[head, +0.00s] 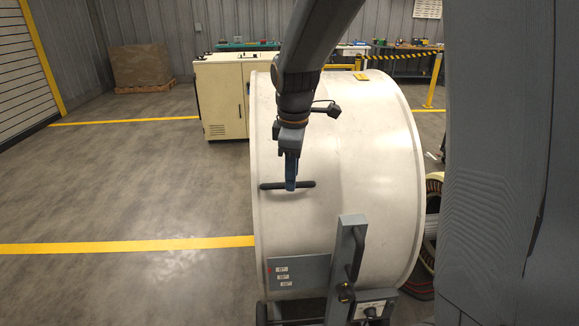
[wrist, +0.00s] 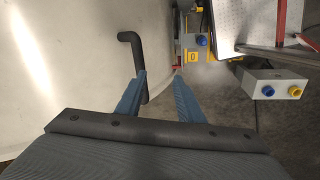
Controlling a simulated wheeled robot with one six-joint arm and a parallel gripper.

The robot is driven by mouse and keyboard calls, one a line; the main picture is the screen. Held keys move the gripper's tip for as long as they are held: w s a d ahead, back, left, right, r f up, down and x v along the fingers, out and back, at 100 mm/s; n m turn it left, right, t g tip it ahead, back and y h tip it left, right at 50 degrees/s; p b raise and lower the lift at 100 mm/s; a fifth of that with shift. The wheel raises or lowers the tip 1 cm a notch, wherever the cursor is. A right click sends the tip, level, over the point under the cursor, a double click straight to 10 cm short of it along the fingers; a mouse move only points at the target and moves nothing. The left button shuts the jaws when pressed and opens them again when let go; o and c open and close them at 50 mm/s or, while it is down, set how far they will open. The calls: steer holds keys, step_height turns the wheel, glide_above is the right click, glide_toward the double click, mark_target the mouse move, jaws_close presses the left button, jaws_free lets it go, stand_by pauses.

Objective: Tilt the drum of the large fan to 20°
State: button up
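The large fan's white drum (head: 345,180) fills the middle of the head view, and its curved wall shows at left in the wrist view (wrist: 60,70). A black bar handle (head: 270,186) sticks out from the drum wall; it also shows in the wrist view (wrist: 137,50). My gripper (head: 291,186) is at this handle. A grey plate with three small labels (head: 300,271) and a red mark by the top one sits low on the drum.
A grey upright bracket with a black lever (head: 358,247) and a knob (head: 345,292) stands at the drum's front. A dial box (head: 371,310) is beside it. A cream cabinet (head: 222,97) stands behind left. The left floor is open. A grey box with blue and yellow connectors (wrist: 272,84) is at right.

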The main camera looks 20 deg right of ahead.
steer(key=w+r+n+p, duration=0.1)
steer(key=w+r+n, duration=0.2)
steer(key=shift+w+d+f+p, duration=0.1)
steer(key=shift+w+f+p, duration=0.2)
steer(key=shift+f, duration=1)
steer(key=shift+w+a+f+p, duration=0.1)
steer(key=shift+w+f+p, duration=0.15)
steer(key=shift+f, duration=1)
steer(key=shift+w+d+f+p, duration=0.1)
steer(key=shift+w+f+p, duration=0.2)
steer(key=shift+f, duration=1)
jaws_close()
